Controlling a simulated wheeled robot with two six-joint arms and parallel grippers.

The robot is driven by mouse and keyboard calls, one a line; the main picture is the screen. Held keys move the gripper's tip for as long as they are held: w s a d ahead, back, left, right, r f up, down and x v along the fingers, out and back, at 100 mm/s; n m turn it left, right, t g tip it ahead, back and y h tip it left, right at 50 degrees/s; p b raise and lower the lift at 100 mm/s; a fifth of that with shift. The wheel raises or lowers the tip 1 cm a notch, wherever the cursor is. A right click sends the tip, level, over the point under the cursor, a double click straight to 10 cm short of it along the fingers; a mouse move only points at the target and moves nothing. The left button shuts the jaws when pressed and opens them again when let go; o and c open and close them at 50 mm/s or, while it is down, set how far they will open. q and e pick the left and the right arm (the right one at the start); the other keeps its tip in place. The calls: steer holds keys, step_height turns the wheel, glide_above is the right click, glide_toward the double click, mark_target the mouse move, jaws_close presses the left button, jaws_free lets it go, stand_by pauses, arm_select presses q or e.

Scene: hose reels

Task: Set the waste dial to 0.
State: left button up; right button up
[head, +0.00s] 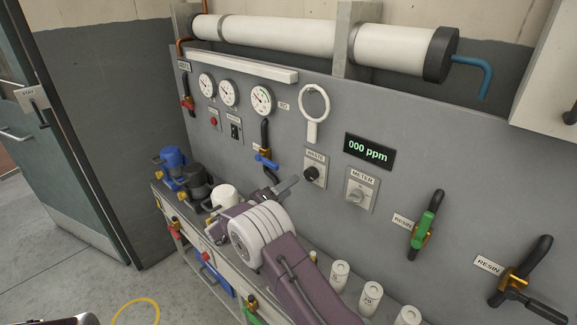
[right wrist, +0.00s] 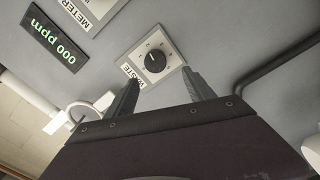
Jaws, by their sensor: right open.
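The waste dial is a black round knob on a pale square plate labelled WASTE, on the grey panel in the head view (head: 311,174). It also shows in the right wrist view (right wrist: 155,61), with a white pointer mark on its face; the scale marks around it are too small to read. My right gripper (head: 291,184) is in front of the panel, just left of and below the dial in the head view. In the right wrist view its two fingers (right wrist: 160,82) are apart and empty, with the dial seen between and beyond their tips.
A white ring-shaped holder (head: 313,104) stands out above the dial. A blue-handled valve (head: 266,160) is to its left. White canisters (head: 370,298) stand below.

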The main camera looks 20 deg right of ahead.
mark_target(308, 176)
steer(key=x, duration=0.1)
steer(key=p+x, duration=0.1)
steer(key=x, duration=0.1)
steer(key=p+x, duration=0.1)
steer(key=x, duration=0.1)
steer(key=shift+s+d+r, duration=0.1)
steer(key=shift+s+r, duration=0.1)
steer(key=shift+r, duration=0.1)
steer(key=p+x, duration=0.1)
steer(key=x, duration=0.2)
steer(key=shift+s, duration=0.15)
steer(key=shift+d, duration=0.35)
steer(key=shift+a, duration=0.1)
steer(key=shift+f, duration=0.1)
steer(key=c, duration=0.4)
jaws_close()
arm_select(q)
steer(key=r, duration=0.3)
steer(key=shift+s+r, duration=0.15)
steer(key=shift+s, duration=0.2)
